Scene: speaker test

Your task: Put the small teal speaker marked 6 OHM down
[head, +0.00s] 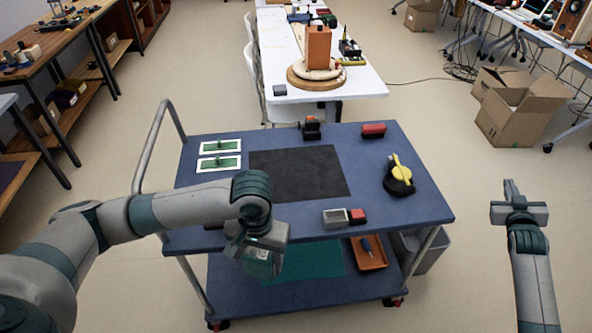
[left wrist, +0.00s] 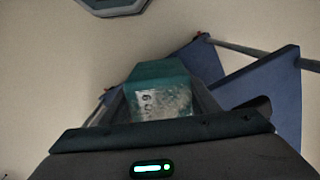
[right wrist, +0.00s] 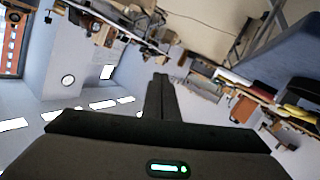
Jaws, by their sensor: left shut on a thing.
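The small teal speaker (head: 262,267) hangs in my left gripper (head: 258,249), in front of the blue cart's near edge in the head view. In the left wrist view the teal speaker (left wrist: 158,92) sits between the fingers, with a pale marked face; the marking reads sideways and is hard to make out. My left gripper is shut on it, and the fingers partly cover it. My right gripper (head: 511,190) is empty, its fingers together, out over the floor to the right of the cart. Those closed fingers also show in the right wrist view (right wrist: 160,95).
The cart's top (head: 400,213) bears a dark mat (head: 300,172), two green-and-white cards (head: 219,146), a black-and-yellow tool (head: 399,178), a red block (head: 373,130) and a small grey open box (head: 335,219). The mat is clear. A grey push handle (head: 155,150) rises at left.

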